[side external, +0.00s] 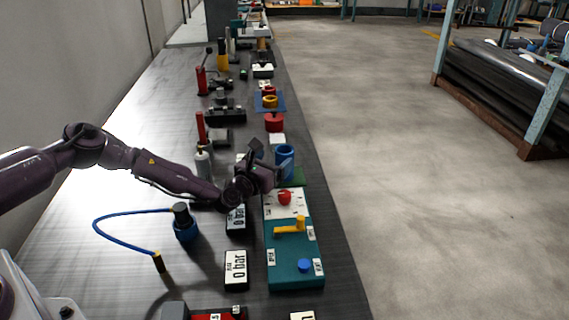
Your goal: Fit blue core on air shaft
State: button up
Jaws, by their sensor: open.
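A blue hollow cylinder (286,154), which looks like the blue core, stands upright past the teal control box, near the bench's right edge. My gripper (279,166) is open at its left side, overlapping its lower part in this view. I cannot tell whether the fingers touch it. A green patch (298,177) shows at the foot of the cylinder. I cannot make out the air shaft with certainty; my gripper hides part of this area.
A blue hose (118,216) loops at left. The bench (105,265) is bare at front left.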

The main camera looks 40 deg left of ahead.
aim_at(279, 156)
jog(key=shift+w+f, duration=0.1)
jog(key=shift+w, duration=1.9)
jog(key=shift+c, duration=0.5)
jog(key=c, duration=0.9)
